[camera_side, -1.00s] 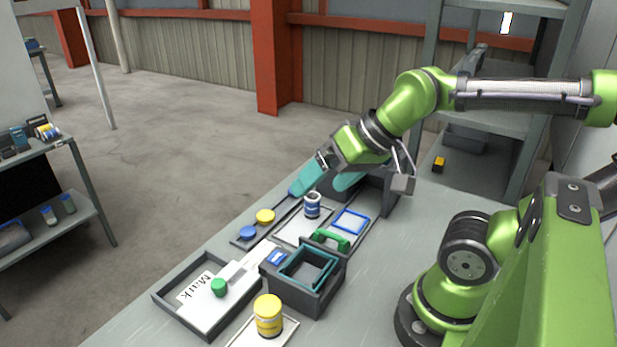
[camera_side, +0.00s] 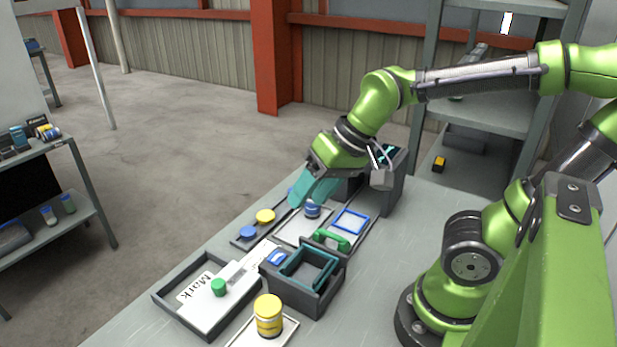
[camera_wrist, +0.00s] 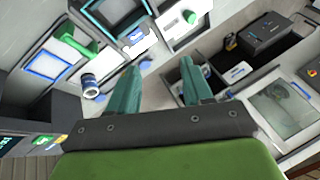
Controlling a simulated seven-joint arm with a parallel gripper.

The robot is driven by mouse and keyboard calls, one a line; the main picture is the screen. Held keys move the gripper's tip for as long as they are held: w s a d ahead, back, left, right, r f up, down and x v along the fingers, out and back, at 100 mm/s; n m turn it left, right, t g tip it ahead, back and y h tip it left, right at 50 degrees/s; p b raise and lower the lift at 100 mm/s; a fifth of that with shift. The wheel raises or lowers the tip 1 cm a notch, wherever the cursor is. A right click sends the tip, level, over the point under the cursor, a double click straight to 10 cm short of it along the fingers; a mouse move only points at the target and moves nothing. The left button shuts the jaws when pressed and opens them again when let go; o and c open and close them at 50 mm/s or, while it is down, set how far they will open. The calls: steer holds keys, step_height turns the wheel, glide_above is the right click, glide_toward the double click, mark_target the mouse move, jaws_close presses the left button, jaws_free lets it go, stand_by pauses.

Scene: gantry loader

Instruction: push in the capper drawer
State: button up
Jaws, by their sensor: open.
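My gripper (camera_side: 306,195) is open and points down above the far end of the bench's row of items. Its two teal fingers stand apart with nothing between them in the wrist view (camera_wrist: 160,70). A dark grey machine (camera_side: 392,185) stands just behind it, partly covered by my wrist. A white plate (camera_side: 293,236) extends from the machine's side, bearing a blue-and-white jar (camera_side: 312,211) that also shows left of the fingers in the wrist view (camera_wrist: 90,84). I cannot read a capper label, and cannot tell for sure which part is its drawer.
Nearer are a grey box with a teal frame (camera_side: 325,297), a "Mark" tray with green knob (camera_side: 218,287) and a yellow jar (camera_side: 268,316).

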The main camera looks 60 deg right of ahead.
steer(key=w+f+m+g, duration=0.1)
steer(key=m, duration=0.1)
steer(key=w+d+f+m+g, duration=0.1)
steer(key=w+f+m+g, duration=0.1)
steer(key=w+d+f+m+g, duration=0.1)
steer(key=w+m, duration=0.1)
steer(key=shift+d+f+m+h, duration=0.1)
steer(key=shift+f+m+h, duration=0.1)
steer(key=shift+m+h, duration=0.15)
steer(key=shift+c, duration=0.4)
steer(key=w+d+r+m+g+h, duration=0.1)
steer(key=w+d+m+g+h, duration=0.15)
steer(key=m, duration=0.85)
steer(key=w+d+r+m+g+h, duration=0.1)
steer(key=w+d+m+g+h, duration=0.2)
steer(key=m, duration=0.9)
steer(key=m+y, duration=0.1)
steer(key=m, duration=0.2)
glide_toward(330, 233)
steer(key=x, duration=0.8)
jaws_close()
